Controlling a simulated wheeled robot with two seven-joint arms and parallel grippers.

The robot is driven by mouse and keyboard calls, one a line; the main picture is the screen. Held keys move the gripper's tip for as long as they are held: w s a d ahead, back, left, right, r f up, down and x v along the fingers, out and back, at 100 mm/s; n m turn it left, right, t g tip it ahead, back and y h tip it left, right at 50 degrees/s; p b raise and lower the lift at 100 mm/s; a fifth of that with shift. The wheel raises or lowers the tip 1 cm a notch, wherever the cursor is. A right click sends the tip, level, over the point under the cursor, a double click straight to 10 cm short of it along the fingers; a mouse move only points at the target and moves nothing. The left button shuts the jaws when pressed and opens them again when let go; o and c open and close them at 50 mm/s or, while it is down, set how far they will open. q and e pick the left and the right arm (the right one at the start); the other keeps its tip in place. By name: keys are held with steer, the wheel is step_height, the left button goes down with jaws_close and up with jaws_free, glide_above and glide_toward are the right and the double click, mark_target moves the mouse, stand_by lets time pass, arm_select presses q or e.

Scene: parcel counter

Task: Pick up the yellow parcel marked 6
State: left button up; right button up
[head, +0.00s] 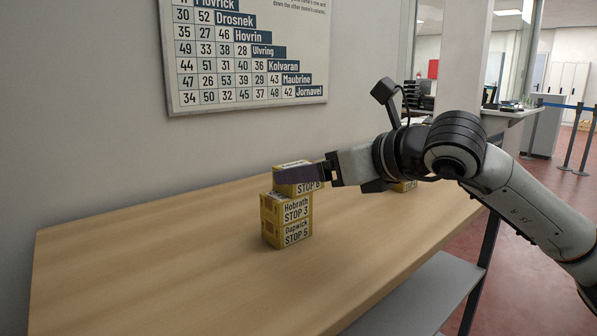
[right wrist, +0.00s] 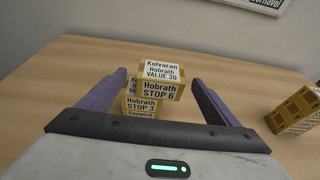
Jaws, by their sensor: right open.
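The yellow parcel marked STOP 6 (head: 308,188) sits on top of a stack of three. Below it are a yellow parcel marked Hobrath STOP 3 (head: 296,212) and one marked Dapwick STOP 5 (head: 296,236). In the right wrist view, the STOP 6 parcel (right wrist: 160,86) shows labels on its top and front. My right gripper (right wrist: 159,77) is open, with one purple finger to each side of the stack's top. In the head view a finger of this right gripper (head: 290,175) covers part of the STOP 6 parcel. My left gripper is not in view.
The stack stands on a wooden counter (head: 150,270). Another yellow parcel (right wrist: 297,110) lies to the right, mostly hidden behind my gripper in the head view. A wall board with names and numbers (head: 245,50) hangs behind. The counter's left part is clear.

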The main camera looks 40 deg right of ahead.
steer(key=p+x, duration=0.1)
steer(key=x, duration=0.4)
steer(key=shift+d+f, duration=0.1)
steer(key=c, duration=1.3)
